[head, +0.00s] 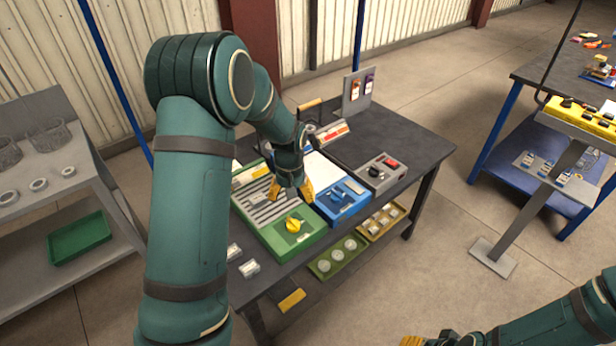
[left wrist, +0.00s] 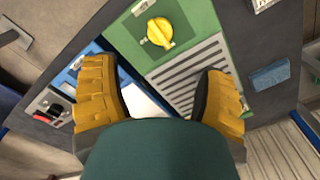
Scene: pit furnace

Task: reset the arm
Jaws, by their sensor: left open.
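My left arm comes in from the left in the head view and reaches over the dark workbench (head: 405,135). My left gripper (head: 291,192) is above the green panel (head: 285,238), near its border with the blue panel (head: 343,201). In the left wrist view its two yellow fingers (left wrist: 160,92) are spread wide with nothing between them. The green panel, with a yellow knob (left wrist: 160,32) and a grey slatted area, shows beyond the fingers. Of my right gripper (head: 412,341), only a yellow part shows at the bottom edge; its fingers are mostly cut off.
A grey box with a red button (head: 381,173) and a stand with tags (head: 357,92) are on the bench. Trays of parts sit on its lower shelf. A grey rack with a green tray (head: 79,238) stands left, another table (head: 540,75) right.

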